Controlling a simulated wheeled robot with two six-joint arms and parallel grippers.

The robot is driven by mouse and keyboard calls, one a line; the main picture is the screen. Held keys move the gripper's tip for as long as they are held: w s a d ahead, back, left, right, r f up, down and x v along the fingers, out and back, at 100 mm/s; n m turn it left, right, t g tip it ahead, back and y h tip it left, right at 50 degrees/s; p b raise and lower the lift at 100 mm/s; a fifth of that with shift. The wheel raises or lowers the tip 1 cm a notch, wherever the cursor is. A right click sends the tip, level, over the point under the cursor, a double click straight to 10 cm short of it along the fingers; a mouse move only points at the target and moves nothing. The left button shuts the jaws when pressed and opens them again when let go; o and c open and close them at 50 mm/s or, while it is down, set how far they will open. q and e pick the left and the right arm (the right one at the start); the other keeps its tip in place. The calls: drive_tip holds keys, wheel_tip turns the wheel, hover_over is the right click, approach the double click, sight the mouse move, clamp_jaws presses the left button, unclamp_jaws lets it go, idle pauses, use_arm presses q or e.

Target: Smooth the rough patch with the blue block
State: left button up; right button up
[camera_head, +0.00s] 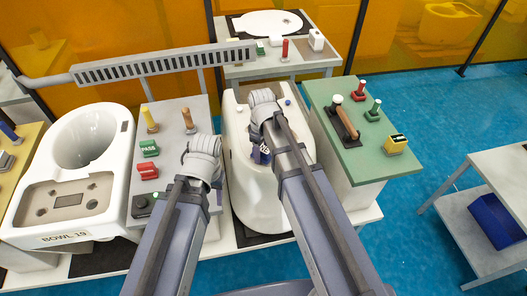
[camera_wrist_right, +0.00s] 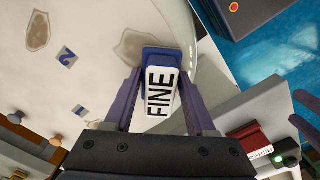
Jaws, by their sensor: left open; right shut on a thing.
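The blue block (camera_wrist_right: 163,53) carries a white label reading FINE. My right gripper (camera_wrist_right: 160,88) is shut on it, with a finger on each side. The block is over the white ceramic piece (camera_head: 258,200), at the edge of a brownish rough patch (camera_wrist_right: 135,45) and partly covering it; I cannot tell whether they touch. A second brownish patch (camera_wrist_right: 38,32) shows further left in the wrist view. In the head view the block (camera_head: 262,155) is mostly hidden by my right arm. My left gripper (camera_head: 205,165) is open over the grey stand; its fingers are hard to make out.
The grey stand (camera_head: 172,112) holds yellow and brown handled tools, a green PASS block and a red block. A green table (camera_head: 335,98) at right holds several tools. A white toilet bowl (camera_head: 45,190) labelled BOWL 19 stands at left. A slotted rail (camera_head: 165,65) crosses behind.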

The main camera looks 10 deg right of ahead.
use_arm(q)
drive_tip(key=shift+r, duration=0.1)
use_arm(e)
drive_tip(key=shift+r, duration=0.15)
use_arm(q)
wheel_tip(320, 180, up, 6)
drive_tip(key=p, duration=0.6)
use_arm(e)
wheel_tip(320, 180, up, 6)
drive_tip(key=shift+f, duration=0.1)
wheel_tip(320, 180, up, 3)
drive_tip(key=p, duration=0.3)
use_arm(q)
wheel_tip(320, 180, up, 3)
drive_tip(key=shift+f, duration=0.1)
drive_tip(key=shift+f, duration=0.1)
use_arm(e)
drive_tip(key=shift+f, duration=0.1)
